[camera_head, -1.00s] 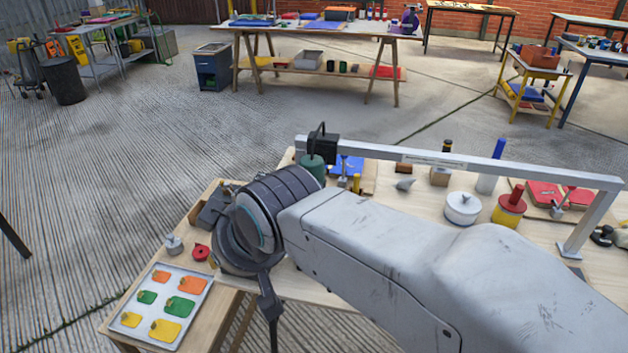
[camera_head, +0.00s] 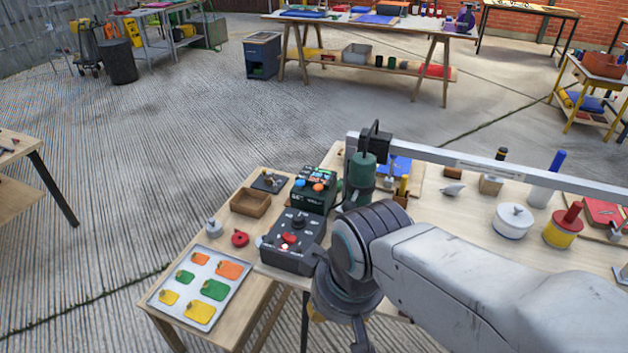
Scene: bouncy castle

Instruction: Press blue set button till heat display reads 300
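A dark green-black box (camera_head: 313,204) stands on the bench, left of a green cylinder. Its top carries a blue button (camera_head: 300,183) and an orange one (camera_head: 318,187). Small pale markings show on its front, too small to read as a heat display figure. A dark grey control box (camera_head: 293,250) with a red switch and several small knobs sits in front of it. My gripper (camera_head: 340,328) hangs at the lower middle, in front of and below both boxes, apart from the blue button. My wrist hides much of it, so its opening is unclear.
A metal frame bar (camera_head: 470,163) crosses above the bench beside the green cylinder (camera_head: 361,178). A wooden tray (camera_head: 250,203), a red round part (camera_head: 240,239) and a tray of coloured tags (camera_head: 238,292) lie at left. A white pot (camera_head: 512,222) stands at right.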

